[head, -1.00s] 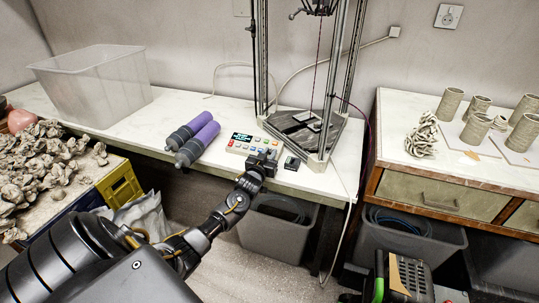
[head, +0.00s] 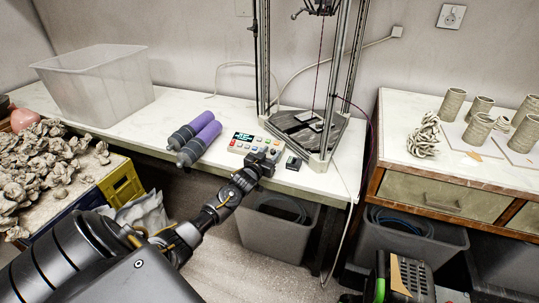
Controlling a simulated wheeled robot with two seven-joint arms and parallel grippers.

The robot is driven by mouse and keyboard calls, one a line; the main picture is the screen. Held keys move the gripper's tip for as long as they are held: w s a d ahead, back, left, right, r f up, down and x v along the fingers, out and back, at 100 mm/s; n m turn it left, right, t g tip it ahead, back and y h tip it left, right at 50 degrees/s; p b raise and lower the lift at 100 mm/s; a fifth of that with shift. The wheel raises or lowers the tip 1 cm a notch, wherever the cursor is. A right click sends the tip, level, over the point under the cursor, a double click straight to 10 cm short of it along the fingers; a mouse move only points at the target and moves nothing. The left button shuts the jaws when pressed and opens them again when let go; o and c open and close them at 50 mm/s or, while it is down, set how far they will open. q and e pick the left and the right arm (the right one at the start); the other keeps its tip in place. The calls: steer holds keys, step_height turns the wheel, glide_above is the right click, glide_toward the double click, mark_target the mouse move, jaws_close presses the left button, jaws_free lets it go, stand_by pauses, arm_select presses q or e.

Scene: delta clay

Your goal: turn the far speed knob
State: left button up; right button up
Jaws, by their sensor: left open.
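A light control panel (head: 240,145) with a small lit screen and several coloured buttons or knobs lies at the front edge of the white table. My left gripper (head: 265,153) is over the panel's near right part and hides some of its controls. The jaws are open, with nothing seen between them. The far speed knob is too small to single out, and I cannot tell whether the fingers touch any control.
A small dark box (head: 293,163) sits just right of my gripper. The printer frame (head: 347,80) stands behind with its dark base (head: 305,128). Two purple cylinders (head: 195,135) lie left of the panel. A clear bin (head: 95,85) stands further left. A grey bin (head: 277,235) is below the table.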

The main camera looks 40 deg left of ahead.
arm_select(q)
steer(key=shift+s, duration=0.25)
steer(key=s, duration=0.3)
steer(key=s+d, duration=0.1)
steer(key=s, duration=0.2)
steer(key=shift+d, duration=0.15)
steer(key=shift+s+d, duration=0.2)
steer(key=shift+s, duration=0.8)
steer(key=shift+s+d, duration=0.2)
steer(key=shift+s, duration=0.8)
arm_select(e)
steer(key=shift+s+d+f, duration=0.2)
steer(key=shift+s+d, duration=0.2)
steer(key=shift+s, duration=0.4)
